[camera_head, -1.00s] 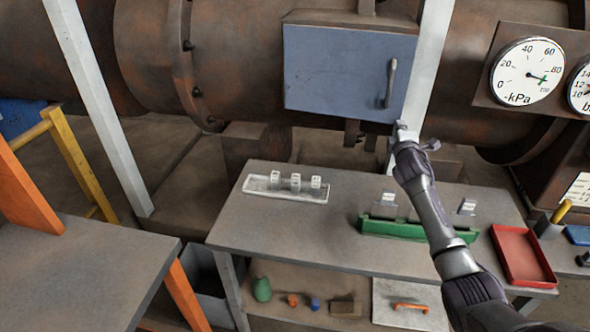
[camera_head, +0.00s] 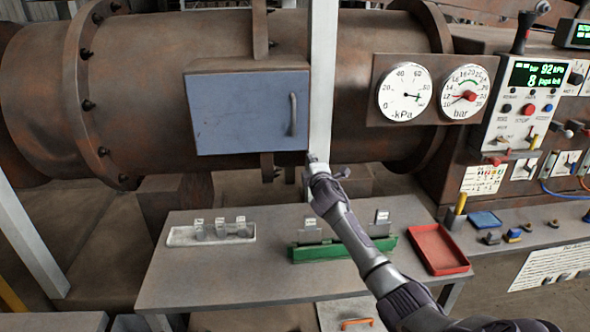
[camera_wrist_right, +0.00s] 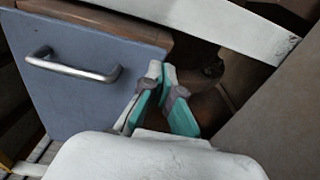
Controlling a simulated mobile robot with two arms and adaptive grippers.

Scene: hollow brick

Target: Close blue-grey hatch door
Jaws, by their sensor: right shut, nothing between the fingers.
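The blue-grey hatch door (camera_head: 245,112) is on the front of a rusty box on the big pipe, with its bar handle (camera_head: 293,114) near the right edge. It lies against the box front or nearly so; I cannot tell if a small gap is left. My right gripper (camera_head: 316,162) is shut and empty, just below and right of the door's lower right corner. In the right wrist view the door (camera_wrist_right: 85,95) and its handle (camera_wrist_right: 72,68) are left of the gripper fingers (camera_wrist_right: 163,75), which appear apart from the handle. My left gripper is not in view.
A pale post (camera_head: 322,80) stands close beside the door's right edge. Below is a grey table (camera_head: 200,272) with a white tray (camera_head: 183,238), a green holder (camera_head: 330,251) and a red tray (camera_head: 438,250). Gauges (camera_head: 405,92) and a control panel (camera_head: 530,95) are to the right.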

